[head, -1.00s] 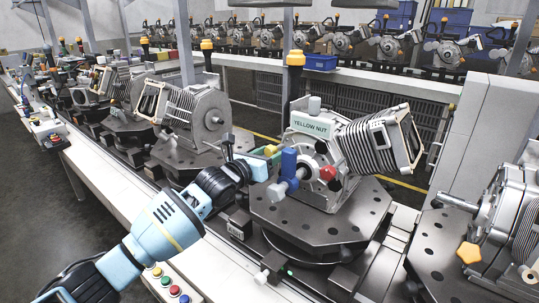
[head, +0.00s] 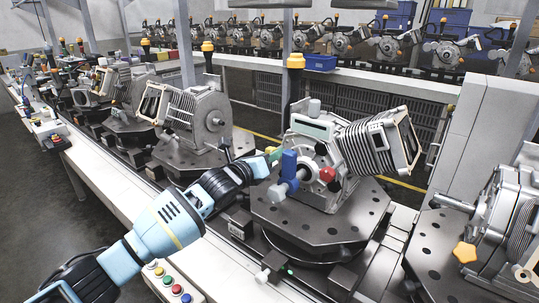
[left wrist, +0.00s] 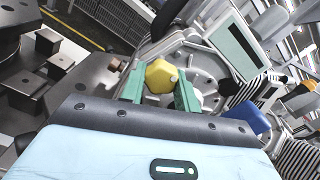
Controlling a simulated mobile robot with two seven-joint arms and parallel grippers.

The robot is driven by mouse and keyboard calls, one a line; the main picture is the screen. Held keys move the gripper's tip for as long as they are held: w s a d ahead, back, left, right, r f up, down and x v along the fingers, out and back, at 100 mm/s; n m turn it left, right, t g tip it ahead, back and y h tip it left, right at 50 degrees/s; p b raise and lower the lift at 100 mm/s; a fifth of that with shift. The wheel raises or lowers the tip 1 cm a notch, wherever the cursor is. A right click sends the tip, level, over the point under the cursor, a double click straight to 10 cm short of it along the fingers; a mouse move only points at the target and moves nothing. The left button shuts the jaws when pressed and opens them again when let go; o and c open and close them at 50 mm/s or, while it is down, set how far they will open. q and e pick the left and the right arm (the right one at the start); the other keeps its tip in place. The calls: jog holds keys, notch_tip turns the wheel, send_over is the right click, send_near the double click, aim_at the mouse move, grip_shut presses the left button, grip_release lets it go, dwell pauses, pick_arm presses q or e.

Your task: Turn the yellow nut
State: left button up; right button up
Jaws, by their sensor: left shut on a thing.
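The yellow nut (left wrist: 160,77) sits on the round grey flange of a motor unit (head: 318,180) on the nearest turntable. My left gripper (left wrist: 160,90) is shut on the nut, with one green finger on each side of it in the left wrist view. In the head view the left gripper (head: 271,157) reaches the unit's left side, and the nut is mostly hidden there. The unit also carries a blue knob (head: 289,163) and a red knob (head: 327,174). A small display (head: 311,127) on top shows no readable text. My right gripper is not in view.
The unit stands on a dark octagonal turntable plate (head: 318,228). Another unit with a yellow star-shaped knob (head: 465,252) stands at the right. A button box (head: 172,284) with several coloured buttons is at the front. Several more units line the conveyor behind.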

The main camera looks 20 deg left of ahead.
pick_arm(q)
jog(key=n+p, duration=0.1)
jog(key=n, duration=0.2)
jog(key=shift+d+r+n, duration=0.1)
jog(key=shift+r+n, duration=0.05)
jog(key=shift+n, duration=0.15)
jog(key=n, duration=0.3)
jog(key=shift+n+p, duration=0.3)
jog(key=n, duration=0.3)
jog(key=shift+n, duration=0.4)
jog(key=n, duration=0.3)
jog(key=shift+n+p, duration=0.3)
jog(key=shift+p, duration=0.1)
jog(key=n, duration=0.3)
jog(key=shift+r+n, duration=0.1)
jog(key=shift+n, duration=0.2)
jog(key=n, duration=0.3)
jog(key=shift+n, duration=0.4)
jog(key=n, duration=0.4)
jog(key=shift+r+n, duration=0.15)
jog(key=shift+n, duration=1.45)
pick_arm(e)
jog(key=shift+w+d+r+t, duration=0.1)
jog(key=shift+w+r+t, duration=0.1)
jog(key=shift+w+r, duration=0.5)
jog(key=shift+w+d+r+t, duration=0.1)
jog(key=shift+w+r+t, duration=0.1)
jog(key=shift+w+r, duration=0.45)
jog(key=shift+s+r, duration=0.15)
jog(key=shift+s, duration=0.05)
